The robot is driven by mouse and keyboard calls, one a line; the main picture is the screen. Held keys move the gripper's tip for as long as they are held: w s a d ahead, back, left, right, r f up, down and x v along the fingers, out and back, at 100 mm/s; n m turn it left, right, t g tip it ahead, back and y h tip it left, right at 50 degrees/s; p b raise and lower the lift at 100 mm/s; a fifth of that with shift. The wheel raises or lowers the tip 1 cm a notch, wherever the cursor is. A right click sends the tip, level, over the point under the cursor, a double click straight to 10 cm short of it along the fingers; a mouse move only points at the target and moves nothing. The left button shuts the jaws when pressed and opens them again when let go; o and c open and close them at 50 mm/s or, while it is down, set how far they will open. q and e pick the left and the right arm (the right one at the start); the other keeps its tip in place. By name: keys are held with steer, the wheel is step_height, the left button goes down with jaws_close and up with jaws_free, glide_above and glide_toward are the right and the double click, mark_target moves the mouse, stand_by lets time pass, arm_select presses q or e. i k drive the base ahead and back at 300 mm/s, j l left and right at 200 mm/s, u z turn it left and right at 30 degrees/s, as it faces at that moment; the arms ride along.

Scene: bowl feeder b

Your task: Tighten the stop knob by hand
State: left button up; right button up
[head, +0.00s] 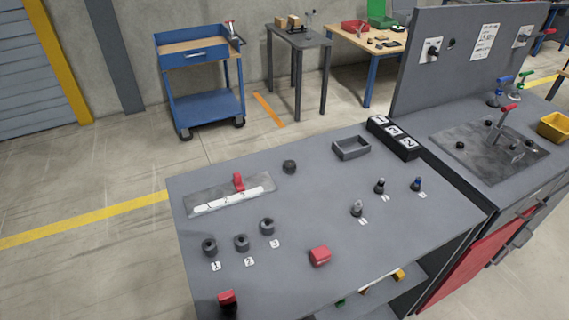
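A small red knob or lever (239,182) stands upright at the back edge of a white strip (232,201) on a flat grey metal plate (195,207), at the left of the grey bench top. It looks most like the stop knob, but I cannot tell for certain. Whether it is tight or loose does not show. A short black round knob or cylinder (289,167) stands on the bench to the right of the plate. Neither of my grippers is in view, and nothing touches the red knob.
The grey bench (300,205) carries several dark cylinders (241,243), upright pins (357,208), a red block (320,256), an open grey tray (351,148) and a black number block (393,138). A red-topped part (228,301) is at the front edge. Bench space around the plate is clear.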

mark_target(289, 165)
steer(key=l+u, duration=0.4)
steer(key=k+l+u, duration=0.2)
steer(key=l+u, duration=0.2)
steer(key=k+l+u, duration=0.2)
steer(key=l+u, duration=0.2)
